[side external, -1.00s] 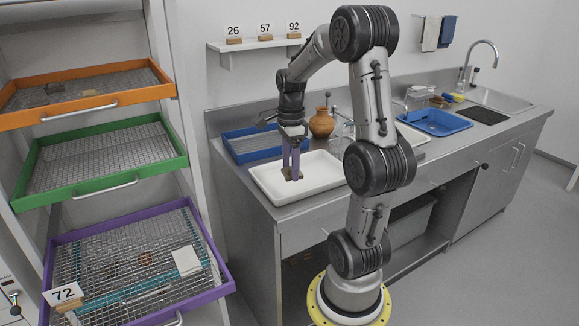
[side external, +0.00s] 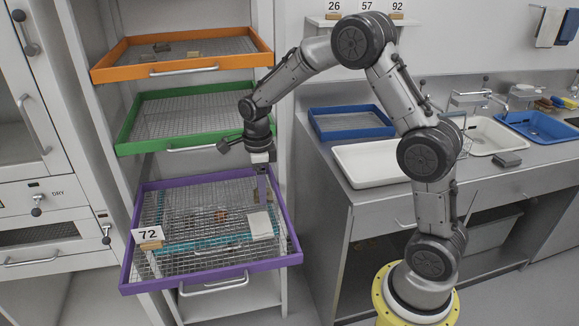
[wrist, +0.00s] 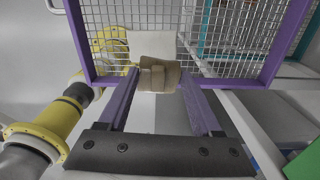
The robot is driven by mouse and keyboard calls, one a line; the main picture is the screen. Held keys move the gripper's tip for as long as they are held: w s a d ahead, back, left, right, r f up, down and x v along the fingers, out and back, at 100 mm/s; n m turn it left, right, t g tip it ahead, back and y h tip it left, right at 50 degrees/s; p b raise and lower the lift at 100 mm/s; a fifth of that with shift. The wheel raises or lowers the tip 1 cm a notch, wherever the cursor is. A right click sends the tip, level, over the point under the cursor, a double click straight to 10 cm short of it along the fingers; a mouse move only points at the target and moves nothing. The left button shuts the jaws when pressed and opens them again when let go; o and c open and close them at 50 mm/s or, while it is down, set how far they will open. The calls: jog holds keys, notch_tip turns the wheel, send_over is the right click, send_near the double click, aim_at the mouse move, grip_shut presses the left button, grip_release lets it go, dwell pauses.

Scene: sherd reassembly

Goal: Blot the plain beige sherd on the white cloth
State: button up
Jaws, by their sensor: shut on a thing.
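The plain beige sherd (wrist: 158,75) is held between the purple fingertips of my gripper (wrist: 160,82) in the wrist view. In the side view my gripper (side external: 262,197) points down over the purple tray, just behind the white cloth; the sherd cannot be made out there. The white cloth (side external: 260,226) lies flat on the mesh near the tray's right side. In the wrist view the cloth (wrist: 153,47) shows beyond the sherd, partly hidden by it. The sherd looks apart from the cloth, but the exact gap cannot be told.
The purple tray (side external: 291,259) has a raised rim and a "72" tag (side external: 149,237) at its front left. A small reddish piece (side external: 222,215) lies on the mesh. The green tray (side external: 124,148) is above, and the orange tray (side external: 97,75) holds several sherds. A white basin (side external: 345,165) stands right.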

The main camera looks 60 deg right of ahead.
aim_at(259, 222)
jog(key=shift+w+a+f, duration=0.1)
jog(key=shift+a+f, duration=0.2)
jog(key=shift+a, duration=0.6)
jog(key=shift+f+n, duration=0.15)
jog(key=shift+n, duration=0.15)
jog(key=shift+f, duration=2.9)
jog(key=shift+f, duration=0.4)
jog(key=shift+r, duration=3.55)
